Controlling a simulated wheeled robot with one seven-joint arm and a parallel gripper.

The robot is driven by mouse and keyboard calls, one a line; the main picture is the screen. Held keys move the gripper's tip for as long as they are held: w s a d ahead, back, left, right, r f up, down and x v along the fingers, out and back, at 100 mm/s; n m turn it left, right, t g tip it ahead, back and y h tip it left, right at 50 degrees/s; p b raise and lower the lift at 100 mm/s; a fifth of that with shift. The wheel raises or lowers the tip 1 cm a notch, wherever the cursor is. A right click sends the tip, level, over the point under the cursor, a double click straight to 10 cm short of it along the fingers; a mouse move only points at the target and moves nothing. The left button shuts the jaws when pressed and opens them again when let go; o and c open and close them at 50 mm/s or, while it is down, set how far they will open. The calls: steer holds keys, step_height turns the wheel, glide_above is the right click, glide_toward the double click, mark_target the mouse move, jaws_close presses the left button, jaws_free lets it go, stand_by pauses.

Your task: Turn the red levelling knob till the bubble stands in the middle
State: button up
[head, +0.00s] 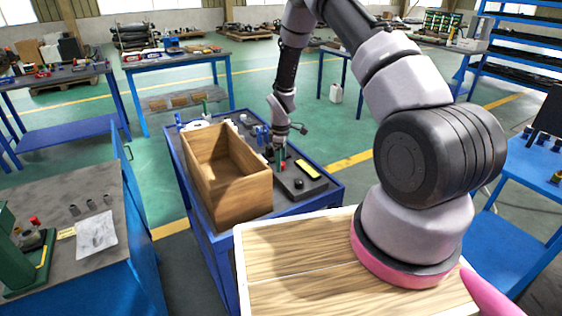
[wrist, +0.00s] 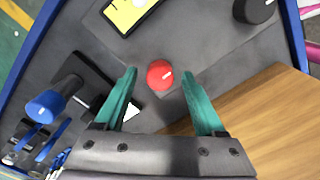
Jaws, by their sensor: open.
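In the head view my gripper (head: 276,158) points down over the plate. A yellow level (wrist: 127,13) lies just beyond the knob, partly cut off by the picture's top edge. It shows whole in the head view (head: 307,169), but its bubble is too small to make out.
A black knob (wrist: 255,10) stands on the plate's far right. A blue-knobbed clamp (wrist: 45,106) is at left. An open wooden box (wrist: 270,120) stands close to the right finger; it also shows in the head view (head: 240,190).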

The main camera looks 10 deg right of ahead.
steer(key=shift+c, duration=0.3)
jaws_close()
steer(key=shift+m, duration=0.4)
steer(key=m, duration=0.4)
steer(key=shift+m, duration=0.3)
steer(key=m, duration=0.9)
steer(key=shift+m, duration=2.7)
